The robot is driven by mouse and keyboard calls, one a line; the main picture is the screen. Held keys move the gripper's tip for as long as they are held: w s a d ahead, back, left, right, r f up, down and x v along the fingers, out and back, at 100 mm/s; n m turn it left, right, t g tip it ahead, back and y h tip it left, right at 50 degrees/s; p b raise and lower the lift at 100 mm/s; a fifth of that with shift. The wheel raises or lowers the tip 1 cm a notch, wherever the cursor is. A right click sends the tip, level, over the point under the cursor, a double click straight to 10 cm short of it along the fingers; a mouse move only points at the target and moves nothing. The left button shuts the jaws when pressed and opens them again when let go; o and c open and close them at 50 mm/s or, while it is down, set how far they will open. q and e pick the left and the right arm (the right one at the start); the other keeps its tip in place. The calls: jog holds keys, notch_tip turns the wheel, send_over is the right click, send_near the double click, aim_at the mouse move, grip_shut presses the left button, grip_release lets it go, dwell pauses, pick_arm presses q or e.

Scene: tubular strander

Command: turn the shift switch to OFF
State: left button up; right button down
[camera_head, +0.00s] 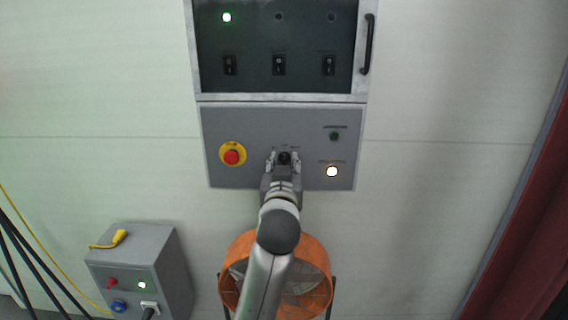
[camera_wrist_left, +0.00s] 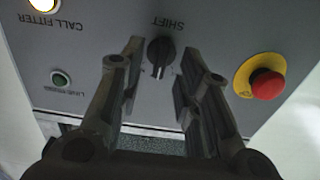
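The shift switch is a black rotary knob (camera_head: 285,157) on the grey control panel (camera_head: 235,118). It also shows in the left wrist view (camera_wrist_left: 160,53), which is upside down, beside the label SHIFT. Its pale mark points toward the picture's bottom there, so about straight up on the panel. My left gripper (camera_head: 284,161) is at the panel, with one finger on each side of the knob. The fingers stand apart, with gaps to the knob visible in the wrist view. The position labels are mostly hidden or too small to read. My right gripper is not in view.
A red emergency button (camera_head: 231,157) on a yellow ring sits left of the knob. A lit lamp (camera_head: 332,171) and a dark green lamp (camera_head: 334,136) sit right. A framed switch cabinet (camera_head: 281,98) is above. An orange fan (camera_head: 312,250) and a grey box (camera_head: 150,245) stand below.

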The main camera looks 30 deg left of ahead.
pick_arm(q)
jog(key=v, duration=0.6)
jog(key=shift+w, duration=0.1)
dwell(0.3)
